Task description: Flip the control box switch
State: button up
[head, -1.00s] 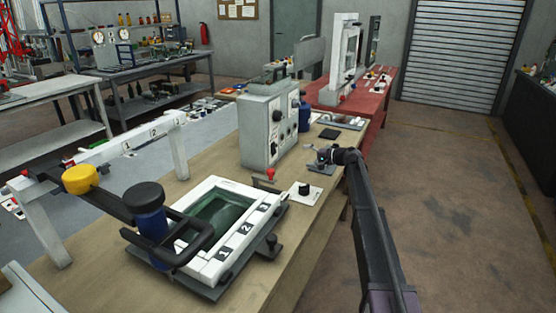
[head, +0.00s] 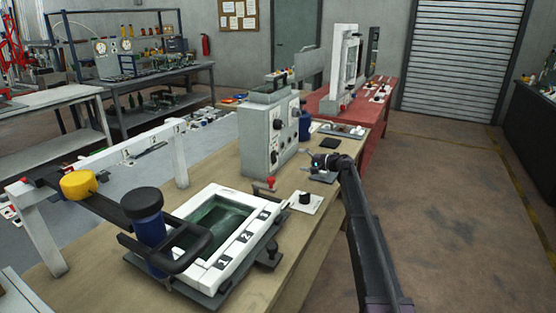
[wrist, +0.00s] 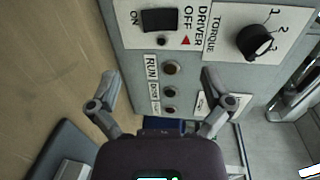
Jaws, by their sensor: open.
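The grey control box (head: 268,133) stands on the wooden workbench in the head view, with knobs and small controls on its right-hand face. In the wrist view its panel (wrist: 130,40) appears turned, with a black rocker switch (wrist: 159,20) between the ON and OFF labels. A black torque knob (wrist: 255,40) sits to the right of the switch. My gripper (wrist: 160,88) is open and empty, its two fingers spread in front of the panel below the switch in the picture. In the head view my gripper (head: 318,160) is right of the box, apart from it.
A white frame with a green inset (head: 222,222) and a blue cylinder with a black cap (head: 147,213) are nearer on the bench (head: 110,285). A small plate with a black knob (head: 305,199) lies close to my arm. A red table (head: 372,140) stands behind. The floor at right is clear.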

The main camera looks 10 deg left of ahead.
aim_at(275, 157)
jog(key=b+x, duration=0.1)
jog(key=x, duration=1)
jog(key=shift+a, duration=0.15)
jog(key=shift+c, duration=0.2)
